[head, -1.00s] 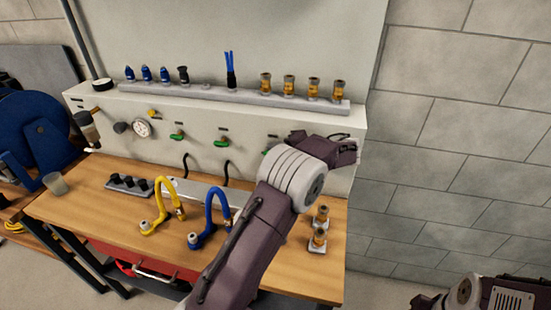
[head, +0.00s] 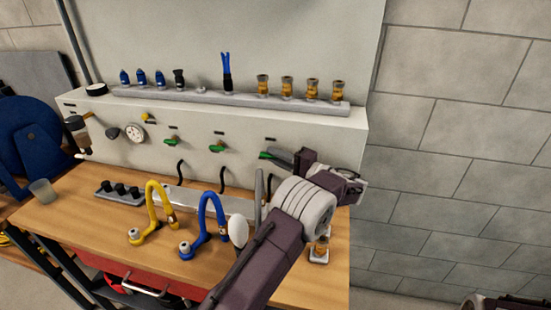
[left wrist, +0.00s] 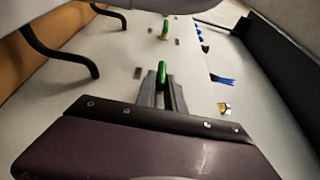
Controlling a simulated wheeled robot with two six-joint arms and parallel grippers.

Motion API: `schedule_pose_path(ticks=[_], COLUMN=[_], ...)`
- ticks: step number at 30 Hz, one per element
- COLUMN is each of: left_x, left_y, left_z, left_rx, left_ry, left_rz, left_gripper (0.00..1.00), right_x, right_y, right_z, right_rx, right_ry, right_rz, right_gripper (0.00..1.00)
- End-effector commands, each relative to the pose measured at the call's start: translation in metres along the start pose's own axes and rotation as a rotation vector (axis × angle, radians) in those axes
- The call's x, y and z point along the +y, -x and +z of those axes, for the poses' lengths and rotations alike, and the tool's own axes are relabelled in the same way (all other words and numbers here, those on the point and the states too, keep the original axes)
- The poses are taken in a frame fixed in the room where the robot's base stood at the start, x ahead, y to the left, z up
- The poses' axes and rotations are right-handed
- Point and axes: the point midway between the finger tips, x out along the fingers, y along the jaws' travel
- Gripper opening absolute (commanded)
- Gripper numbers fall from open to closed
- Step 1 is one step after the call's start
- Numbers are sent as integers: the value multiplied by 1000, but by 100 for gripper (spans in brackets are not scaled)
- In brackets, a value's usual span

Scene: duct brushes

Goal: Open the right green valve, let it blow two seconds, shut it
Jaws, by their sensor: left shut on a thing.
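Three green valve handles sit in a row on the pale panel: the left one (head: 172,141), the middle one (head: 217,147) and the right green valve (head: 267,154). My left gripper (head: 276,157) is at the right valve, shut on its green handle. In the left wrist view the green handle (left wrist: 161,73) shows between the fingertips (left wrist: 162,86), and the middle valve (left wrist: 165,30) stands farther off. The fingers hide part of the right handle, so I cannot tell how far it is turned. My right gripper is not in view; only a bit of that arm shows at bottom right.
A yellow hose (head: 154,205) and a blue hose (head: 211,215) stand on the wooden bench (head: 90,233). A gauge (head: 133,133) is on the panel's left. Blue-tipped and brass parts stand on the shelf rail (head: 240,98). A brass fitting (head: 321,249) sits behind my left arm.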

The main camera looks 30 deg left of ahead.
Motion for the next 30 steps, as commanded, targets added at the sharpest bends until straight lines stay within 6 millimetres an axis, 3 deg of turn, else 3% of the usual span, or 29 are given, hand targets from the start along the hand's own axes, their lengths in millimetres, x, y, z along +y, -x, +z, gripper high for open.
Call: schedule_pose_path(ticks=[10,11,12,23,30], left_x=[1,1,1,0,1], left_y=[-1,-1,-1,4,54], left_z=[1,1,1,0,-1], left_rx=[-3,-3,-3,1,3], left_ry=[-2,-2,-2,-1,0], left_rz=[0,0,0,0,0], left_gripper=[0,22,33,34,34], right_x=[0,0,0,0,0], right_y=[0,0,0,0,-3], right_z=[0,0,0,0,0], right_rx=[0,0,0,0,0], right_ry=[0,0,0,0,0], right_rz=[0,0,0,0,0], right_gripper=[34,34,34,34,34])
